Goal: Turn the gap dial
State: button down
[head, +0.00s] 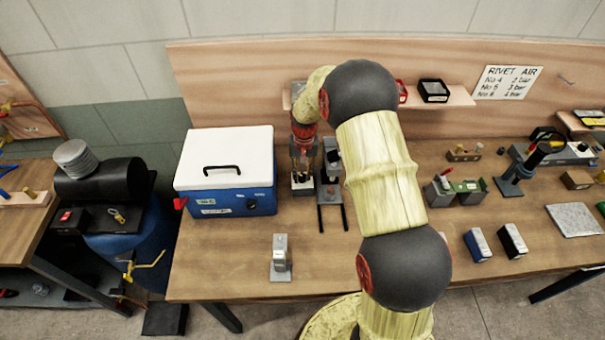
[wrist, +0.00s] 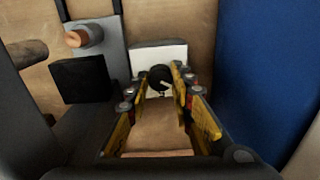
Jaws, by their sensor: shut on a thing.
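The gap dial (wrist: 159,77) is a small black round knob with a pale pointer mark, in front of a white plate (wrist: 158,57) in the wrist view. My gripper (wrist: 161,84) has its yellow-padded fingers on either side of the dial and is shut on it. In the head view my gripper (head: 303,160) points down over the back of the bench, just right of the blue cool box. The dial cannot be made out there, as the gripper covers it.
The blue cool box (head: 232,203) with a white lid stands close on the left; its blue side fills the right of the wrist view (wrist: 258,75). A dark device with two prongs (head: 331,190) stands close on the right. A small grey stand (head: 281,262) is nearer the front edge.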

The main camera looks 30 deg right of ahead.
aim_at(303, 176)
jog(key=c, duration=1.5)
grip_release()
jog(key=shift+c, duration=0.2)
notch_tip(303, 176, up, 12)
jog(key=shift+d, duration=0.1)
